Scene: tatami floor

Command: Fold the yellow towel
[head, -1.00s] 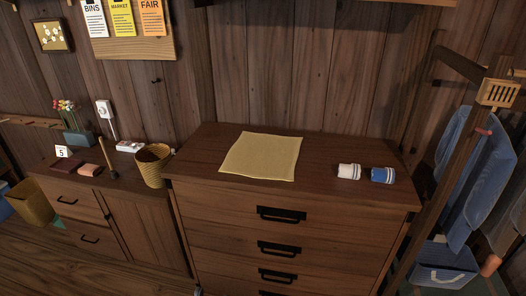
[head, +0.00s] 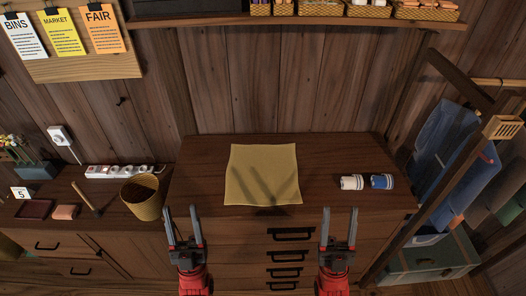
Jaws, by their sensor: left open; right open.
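The yellow towel (head: 263,170) lies flat and spread out on top of the wooden dresser (head: 330,150), with its front edge close to the dresser's front edge. My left gripper (head: 182,226) is open and empty, in front of the dresser, to the left of the towel and nearer to me. My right gripper (head: 339,226) is open and empty, in front of the dresser, to the right of the towel and nearer to me. Neither gripper touches the towel. Dark shadows fall on the towel's front half.
A white rolled item (head: 351,182) and a blue rolled item (head: 382,181) lie on the dresser to the towel's right. A wicker basket (head: 143,197) and a power strip (head: 119,171) are on the lower cabinet at left. A shelf (head: 300,20) hangs above.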

